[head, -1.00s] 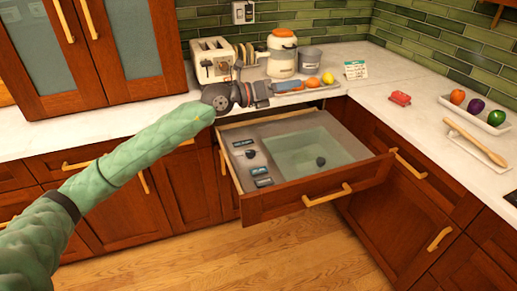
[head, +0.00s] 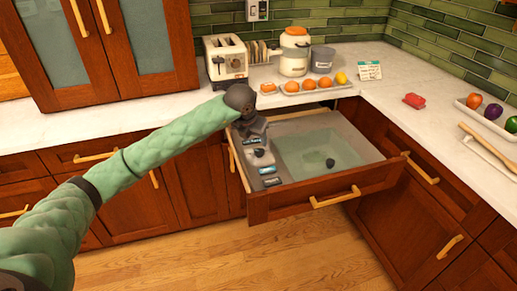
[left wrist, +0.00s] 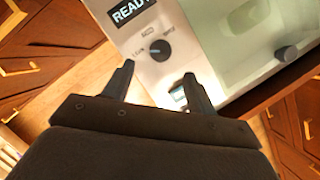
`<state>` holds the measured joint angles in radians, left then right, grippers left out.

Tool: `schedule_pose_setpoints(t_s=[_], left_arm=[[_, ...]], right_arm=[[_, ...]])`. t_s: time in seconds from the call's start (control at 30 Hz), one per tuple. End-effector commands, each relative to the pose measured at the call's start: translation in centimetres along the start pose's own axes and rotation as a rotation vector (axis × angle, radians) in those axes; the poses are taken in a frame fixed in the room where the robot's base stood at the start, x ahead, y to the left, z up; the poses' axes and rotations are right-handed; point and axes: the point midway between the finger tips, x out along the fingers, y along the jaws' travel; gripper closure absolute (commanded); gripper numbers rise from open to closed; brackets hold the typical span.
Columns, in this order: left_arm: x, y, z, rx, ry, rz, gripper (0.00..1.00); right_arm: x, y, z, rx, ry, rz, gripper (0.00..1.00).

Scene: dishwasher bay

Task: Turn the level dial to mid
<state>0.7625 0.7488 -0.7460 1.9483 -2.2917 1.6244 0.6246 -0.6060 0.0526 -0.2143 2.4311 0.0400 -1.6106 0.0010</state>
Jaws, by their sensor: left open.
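The level dial is a round black knob (left wrist: 160,49) on the pale panel of the pulled-out dishwasher drawer, with small labels around it. In the left wrist view it lies just beyond my fingertips, apart from them; its pointer direction is too small to tell. In the head view the dial (head: 259,152) sits just below my left gripper (head: 256,138), which points down over the panel. My left gripper (left wrist: 160,78) is open and empty, its two fingers spread. My right gripper is out of view.
A dark READY label (left wrist: 130,10) is beside the dial. The open drawer (head: 330,195) has a clear lid with a dark knob (head: 330,162).

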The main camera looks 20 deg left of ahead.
Motion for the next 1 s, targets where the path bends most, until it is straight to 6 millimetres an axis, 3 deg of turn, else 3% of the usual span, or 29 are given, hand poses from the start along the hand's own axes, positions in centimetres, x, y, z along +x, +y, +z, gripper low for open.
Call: schedule_pose_setpoints(t_s=[0.43, 0.53, 0.97, 1.0], left_arm=[[5.6, -0.1, 0.0, -0.003, 0.002, -0.004, 0.43], [6.6, -0.1, 0.0, -0.003, 0.001, -0.004, 0.43], [7.6, -0.1, 0.0, -0.002, -0.001, -0.003, 0.43], [7.6, -0.1, 0.0, -0.002, -0.001, -0.003, 0.51]], right_arm=[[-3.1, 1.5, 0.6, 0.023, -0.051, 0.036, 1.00], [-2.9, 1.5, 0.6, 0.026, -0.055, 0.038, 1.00], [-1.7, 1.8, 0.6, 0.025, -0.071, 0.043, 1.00], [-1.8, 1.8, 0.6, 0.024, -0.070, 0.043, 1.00]])
